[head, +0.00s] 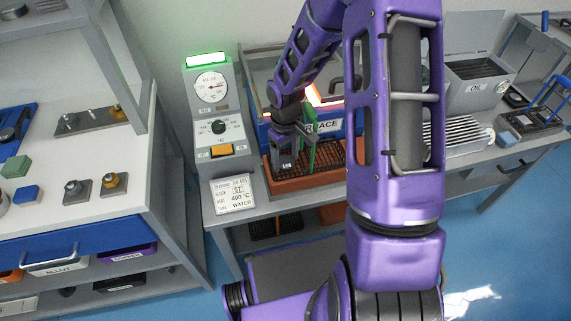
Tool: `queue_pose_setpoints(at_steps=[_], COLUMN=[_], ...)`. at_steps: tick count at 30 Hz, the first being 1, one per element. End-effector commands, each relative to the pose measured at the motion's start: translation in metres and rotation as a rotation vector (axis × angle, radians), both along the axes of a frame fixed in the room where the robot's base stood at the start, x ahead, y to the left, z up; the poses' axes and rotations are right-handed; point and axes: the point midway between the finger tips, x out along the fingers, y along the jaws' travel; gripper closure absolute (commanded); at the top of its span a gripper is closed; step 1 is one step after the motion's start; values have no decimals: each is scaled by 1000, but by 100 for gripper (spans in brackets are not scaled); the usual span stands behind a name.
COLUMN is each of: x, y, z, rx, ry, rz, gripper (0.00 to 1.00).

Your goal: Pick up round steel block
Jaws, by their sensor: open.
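My gripper (285,167) is at the end of my purple arm, low over the brown tray with a dark grid (330,178) in front of the furnace (331,125). It points down and its jaws are open. I cannot make out a round steel block between or below the jaws; the gripper and my arm hide part of the tray and furnace. A grey round object is cut off at the left edge of the left bench (3,203); I cannot tell whether it is the block. A green upright part (311,150) stands just right of the gripper.
A control stand (211,120) with dial and green-lit display stands left of the furnace, a card (233,194) reading 400 °C, WATER before it. The left bench holds a green block (15,167) and blue block (27,194). An oil tank (478,75) and white ribbed rack (455,137) are right.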

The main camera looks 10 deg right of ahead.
Motion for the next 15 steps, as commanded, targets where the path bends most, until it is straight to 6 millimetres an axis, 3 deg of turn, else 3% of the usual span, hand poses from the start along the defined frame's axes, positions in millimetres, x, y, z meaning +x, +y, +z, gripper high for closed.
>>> queue_pose_setpoints(at_steps=[4,15], x=[0,0], y=[0,0], z=[1,1], rx=[-1,0], ry=[0,0], rz=[0,0], gripper=[30,97])
